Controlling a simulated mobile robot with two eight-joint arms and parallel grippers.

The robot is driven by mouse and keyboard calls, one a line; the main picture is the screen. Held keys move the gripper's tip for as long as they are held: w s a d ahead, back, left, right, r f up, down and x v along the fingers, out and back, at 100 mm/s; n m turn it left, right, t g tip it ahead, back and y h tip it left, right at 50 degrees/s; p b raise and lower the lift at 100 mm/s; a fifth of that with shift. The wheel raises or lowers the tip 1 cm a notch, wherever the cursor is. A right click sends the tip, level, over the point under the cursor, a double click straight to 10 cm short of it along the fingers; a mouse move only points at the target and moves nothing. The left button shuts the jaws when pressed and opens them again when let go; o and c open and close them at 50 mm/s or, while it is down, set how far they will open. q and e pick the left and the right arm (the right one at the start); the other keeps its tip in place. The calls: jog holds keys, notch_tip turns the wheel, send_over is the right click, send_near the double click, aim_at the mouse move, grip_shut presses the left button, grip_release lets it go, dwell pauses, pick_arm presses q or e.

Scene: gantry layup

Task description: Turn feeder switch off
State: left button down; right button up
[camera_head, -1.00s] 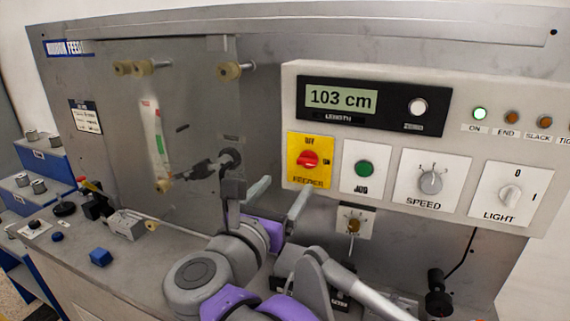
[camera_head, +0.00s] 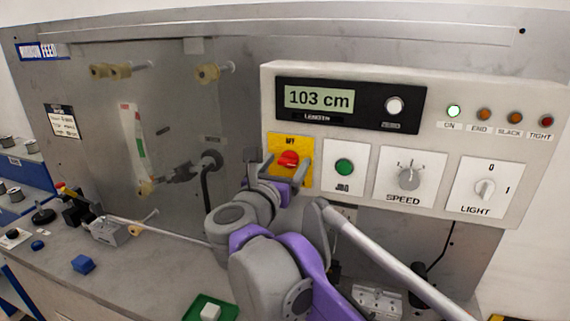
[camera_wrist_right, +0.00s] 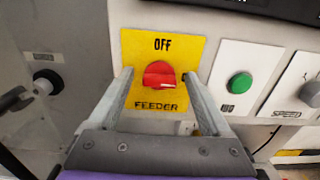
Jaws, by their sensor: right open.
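The feeder switch is a red rotary knob (camera_head: 288,159) on a yellow plate (camera_head: 306,181) at the lower left of the white control panel. In the right wrist view the knob (camera_wrist_right: 159,74) sits near the middle, under the word OFF and above the word FEEDER. Its red grip looks about crosswise there. My right gripper (camera_head: 279,167) is open, with one finger on each side of the knob. In the wrist view the fingers (camera_wrist_right: 158,80) show gaps to the knob; contact cannot be told. My left gripper is out of view.
The green jog button (camera_head: 344,167) is just right of the switch, followed by the speed dial (camera_head: 409,175) and light switch (camera_head: 485,189). The display (camera_head: 319,98) reads 103 cm. A blue block (camera_head: 83,264) lies on the bench.

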grip_shut()
dwell(0.4)
jog(key=n+p, duration=0.1)
jog(key=n, duration=0.3)
jog(key=shift+a+p, duration=0.1)
jog(key=shift+p, duration=0.2)
jog(key=n+p, duration=0.1)
jog(key=n, duration=0.3)
jog(key=shift+f, duration=0.1)
jog(key=n, duration=0.5)
jog(key=shift+a+f, duration=0.1)
jog(key=shift+a, duration=0.05)
jog(key=n, duration=0.4)
jog(key=shift+f+n, duration=0.1)
jog(key=shift+n, duration=0.3)
